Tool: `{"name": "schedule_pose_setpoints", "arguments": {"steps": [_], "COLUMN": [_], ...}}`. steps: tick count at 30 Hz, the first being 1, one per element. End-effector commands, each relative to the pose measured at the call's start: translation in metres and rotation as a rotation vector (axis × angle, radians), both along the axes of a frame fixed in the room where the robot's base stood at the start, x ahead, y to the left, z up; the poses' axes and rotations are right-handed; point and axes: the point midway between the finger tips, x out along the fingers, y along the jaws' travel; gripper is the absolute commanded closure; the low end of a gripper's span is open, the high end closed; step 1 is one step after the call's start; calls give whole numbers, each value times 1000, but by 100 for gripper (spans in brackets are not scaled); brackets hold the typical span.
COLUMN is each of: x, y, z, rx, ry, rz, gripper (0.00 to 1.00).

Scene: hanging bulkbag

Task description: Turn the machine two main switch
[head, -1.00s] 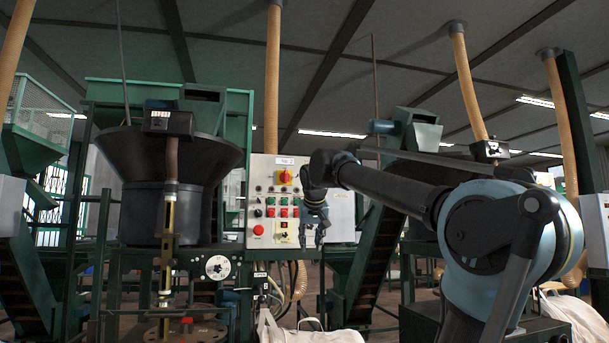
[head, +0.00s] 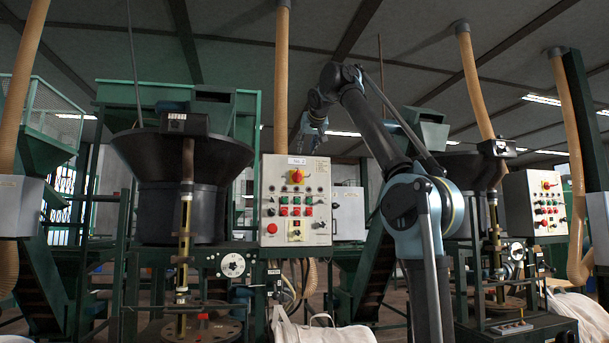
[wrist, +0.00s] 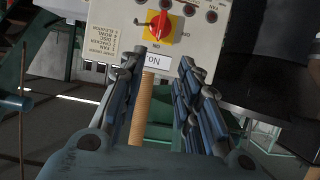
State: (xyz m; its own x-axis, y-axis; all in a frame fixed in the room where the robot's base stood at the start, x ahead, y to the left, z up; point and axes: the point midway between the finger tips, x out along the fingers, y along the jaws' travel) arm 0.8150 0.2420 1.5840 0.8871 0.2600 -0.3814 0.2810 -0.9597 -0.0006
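The main switch (head: 296,176) is a red knob on a yellow plate, near the top of a grey control panel (head: 269,195) in the middle of the head view. Below it are several red, green and black buttons. In the wrist view the switch (wrist: 159,27) appears upside down beyond the fingertips, with an "ON" mark beside it. My gripper (head: 311,140) is raised just above the panel's top edge in the head view. In the wrist view my gripper (wrist: 162,58) has its two fingers apart, with nothing between them. No contact with the switch shows.
A similar panel (head: 531,205) with its own red and yellow switch stands at the right. A black hopper (head: 180,175) stands left of the middle panel. A white bag (head: 325,334) lies below it. A tan pipe (head: 281,80) rises behind it.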

Motion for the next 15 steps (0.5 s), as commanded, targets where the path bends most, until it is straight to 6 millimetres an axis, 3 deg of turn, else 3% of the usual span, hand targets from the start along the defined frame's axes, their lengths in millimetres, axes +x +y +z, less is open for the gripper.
{"name": "schedule_pose_setpoints", "arguments": {"steps": [15], "x": [72], "y": [15], "z": [-32], "rx": [0], "ry": [2], "rz": [-8], "gripper": [69]}}
